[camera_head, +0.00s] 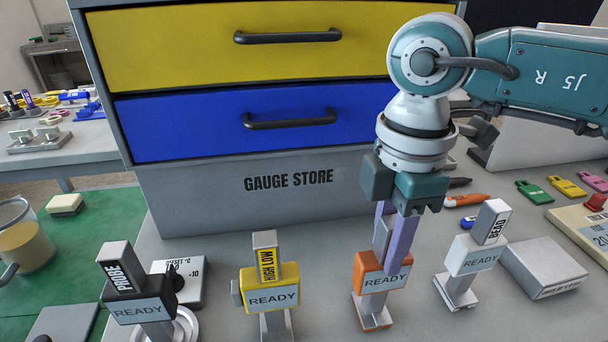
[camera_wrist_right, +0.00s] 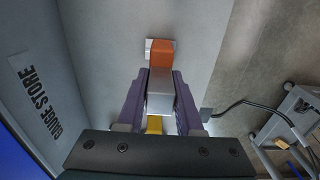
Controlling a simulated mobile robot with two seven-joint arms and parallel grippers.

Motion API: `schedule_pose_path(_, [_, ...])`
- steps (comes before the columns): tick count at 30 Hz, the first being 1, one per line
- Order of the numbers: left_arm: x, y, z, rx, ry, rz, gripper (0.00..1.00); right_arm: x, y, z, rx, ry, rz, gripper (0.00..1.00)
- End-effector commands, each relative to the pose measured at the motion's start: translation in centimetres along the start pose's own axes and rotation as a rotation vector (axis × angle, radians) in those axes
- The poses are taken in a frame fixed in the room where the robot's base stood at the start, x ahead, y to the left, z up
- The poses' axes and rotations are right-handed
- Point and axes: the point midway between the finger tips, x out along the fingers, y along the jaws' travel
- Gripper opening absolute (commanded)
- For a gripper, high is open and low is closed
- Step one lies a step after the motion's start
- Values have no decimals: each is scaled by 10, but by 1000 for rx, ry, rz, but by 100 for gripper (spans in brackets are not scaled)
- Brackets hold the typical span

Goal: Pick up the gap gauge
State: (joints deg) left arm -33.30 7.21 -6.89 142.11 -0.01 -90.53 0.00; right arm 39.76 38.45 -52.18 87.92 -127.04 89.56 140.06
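An orange gauge (camera_head: 370,282) with a READY label and a grey upper block stands upright on the grey worktop. My right gripper (camera_head: 393,255) has come down over it, and a purple finger covers any name on its block. In the right wrist view the orange body (camera_wrist_right: 161,54) and grey block (camera_wrist_right: 160,92) lie between the two purple fingers. The fingers are very close to the block's sides; I cannot tell whether they press on it. I read no GAP label anywhere. My left gripper is not in view.
A white BEAD gauge (camera_head: 474,256) stands close on the right, beside a grey box (camera_head: 543,268). The GAUGE STORE cabinet (camera_head: 220,190) rises behind.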

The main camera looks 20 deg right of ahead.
Motion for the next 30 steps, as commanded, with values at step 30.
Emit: schedule_pose_path(30, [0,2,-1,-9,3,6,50,0,0,0,0,0,0,0])
